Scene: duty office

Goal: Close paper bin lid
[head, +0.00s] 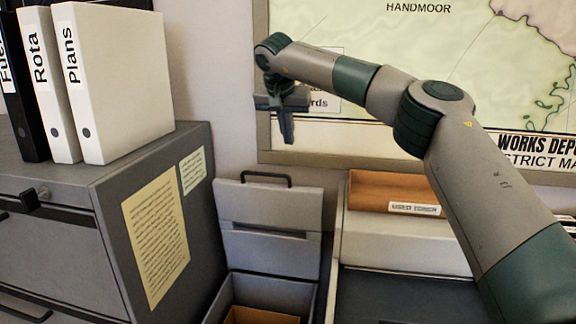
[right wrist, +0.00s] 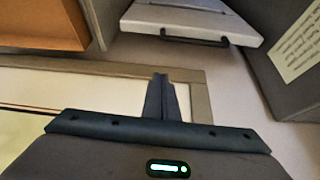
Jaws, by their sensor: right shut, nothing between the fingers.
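The grey paper bin (head: 222,300) stands on the floor side of the cabinet, low in the head view, with its top open. Its grey lid (head: 268,212) stands raised at the back near the wall, with a dark handle (head: 266,177) on its upper edge. The lid (right wrist: 195,22) and handle (right wrist: 180,38) also show at the top of the right wrist view. My right gripper (head: 287,135) is shut and empty, above the lid and apart from it, in front of the wall map. Its fingers (right wrist: 162,98) show together in the right wrist view. My left gripper is out of view.
A grey cabinet (head: 200,235) with several binders (head: 118,80) on top stands left of the bin. A brown box (head: 385,188) and a pale unit (head: 405,240) are to the right. The framed map (head: 380,90) hangs behind my right arm.

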